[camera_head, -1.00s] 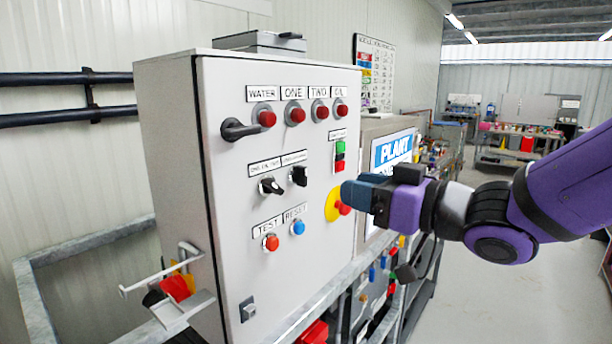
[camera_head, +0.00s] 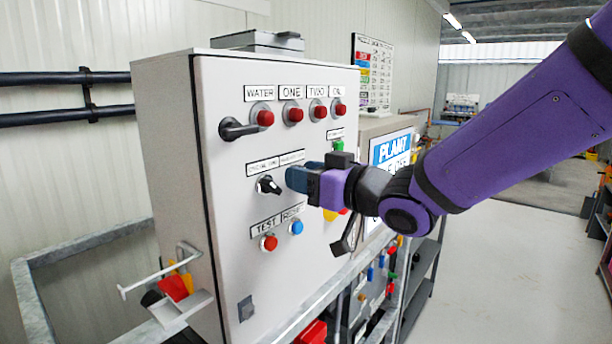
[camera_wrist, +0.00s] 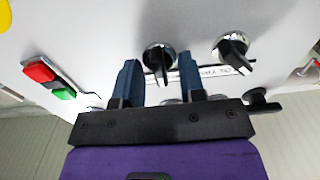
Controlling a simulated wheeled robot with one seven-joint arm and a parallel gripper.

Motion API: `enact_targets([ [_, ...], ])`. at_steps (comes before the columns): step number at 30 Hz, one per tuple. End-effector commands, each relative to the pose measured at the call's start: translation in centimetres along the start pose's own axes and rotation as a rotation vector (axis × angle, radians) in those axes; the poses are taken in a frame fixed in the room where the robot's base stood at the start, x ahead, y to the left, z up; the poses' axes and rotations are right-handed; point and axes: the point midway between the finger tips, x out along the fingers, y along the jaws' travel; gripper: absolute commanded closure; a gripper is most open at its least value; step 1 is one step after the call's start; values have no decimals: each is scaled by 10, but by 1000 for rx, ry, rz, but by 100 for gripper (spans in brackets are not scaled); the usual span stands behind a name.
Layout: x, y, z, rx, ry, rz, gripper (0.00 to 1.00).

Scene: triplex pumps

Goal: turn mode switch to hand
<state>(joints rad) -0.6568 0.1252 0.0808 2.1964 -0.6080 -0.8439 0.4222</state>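The white control cabinet door (camera_head: 240,235) carries two black rotary switches in its middle row. The left switch (camera_head: 269,185) shows clearly in the head view, and it also shows in the wrist view (camera_wrist: 232,48). The right switch (camera_wrist: 159,58) is hidden behind my gripper (camera_head: 291,178) in the head view. In the wrist view my gripper (camera_wrist: 158,78) is open, its two blue fingers on either side of the right switch. I cannot tell whether they touch it. The labels above the switches are too small to read, so I cannot tell which is the mode switch.
Red lamps (camera_head: 295,113) line the row above, beside a black door handle (camera_head: 240,129). A red button (camera_head: 269,242) and a blue button (camera_head: 296,227) sit below. Green and red buttons (camera_wrist: 50,80) are beside my fingers. The floor at right is clear.

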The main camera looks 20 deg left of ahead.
Motion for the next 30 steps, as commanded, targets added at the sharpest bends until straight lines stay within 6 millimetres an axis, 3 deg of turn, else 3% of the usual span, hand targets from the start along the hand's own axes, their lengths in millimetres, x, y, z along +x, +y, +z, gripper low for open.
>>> enact_targets([
  [2, 0, 0, 0, 0, 0, 0, 63],
  [7, 0, 0, 0, 0, 0, 0, 100],
  [19, 0, 0, 0, -45, 0, 0, 100],
  [30, -1, -1, 0, -301, 0, 0, 100],
])
